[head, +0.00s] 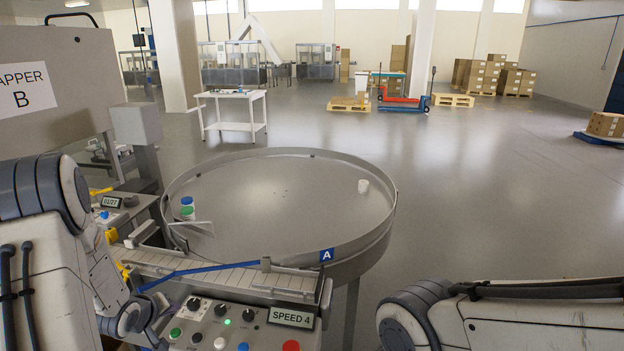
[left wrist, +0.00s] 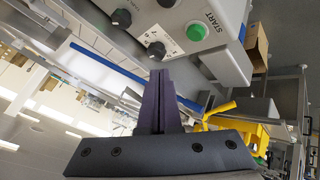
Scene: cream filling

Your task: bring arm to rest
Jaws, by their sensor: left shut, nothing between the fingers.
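My left arm (head: 60,250) comes in from the left of the head view and hangs beside the control panel. My left gripper (left wrist: 161,80) shows in the left wrist view with its two dark fingers together and nothing between them. It is near the front of the control panel with its green START button (left wrist: 196,32); I cannot tell the exact gap. My right arm (head: 530,318) lies across the lower right of the head view. Its gripper is out of view.
A conveyor (head: 220,276) and the SPEED 4 control panel (head: 240,325) stand in front. A capper cabinet (head: 50,90) is at the left. Open floor (head: 490,200) lies to the right.

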